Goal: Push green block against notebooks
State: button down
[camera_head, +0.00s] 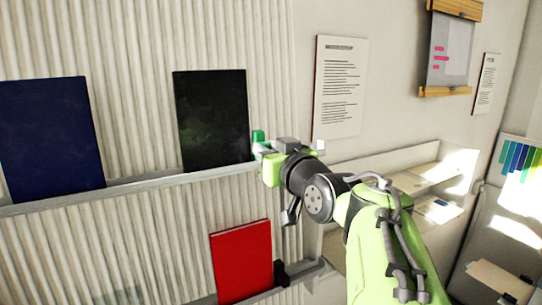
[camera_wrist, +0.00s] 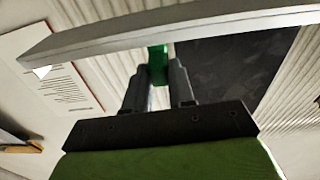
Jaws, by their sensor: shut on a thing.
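The green block (camera_head: 258,137) sits at the right end of the upper ledge, just right of the black notebook (camera_head: 212,120). A blue notebook (camera_head: 50,138) leans on the same ledge farther left. My gripper (camera_head: 264,151) is at the ledge's right end and is shut on the green block. In the wrist view the green block (camera_wrist: 158,64) shows between the two fingers of my gripper (camera_wrist: 160,80), with the black notebook (camera_wrist: 230,75) beside it. I cannot tell whether block and notebook touch.
The upper ledge (camera_head: 142,183) runs along the ribbed wall; it crosses the wrist view close above my fingers. A red notebook (camera_head: 241,260) stands on a lower ledge (camera_head: 300,278) beside a small black block (camera_head: 280,273). White shelves (camera_head: 400,165) are at right, behind my arm.

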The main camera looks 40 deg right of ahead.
jog(key=shift+f+y, duration=0.1)
jog(key=shift+y, duration=0.2)
jog(key=c, duration=1.3)
grip_release()
jog(key=o, duration=0.3)
jog(key=shift+w+a, duration=0.15)
jog(key=shift+a, duration=0.25)
jog(key=shift+o, duration=0.2)
jog(key=b+v, duration=0.4)
jog(key=v, duration=1.1)
jog(key=shift+s, duration=0.4)
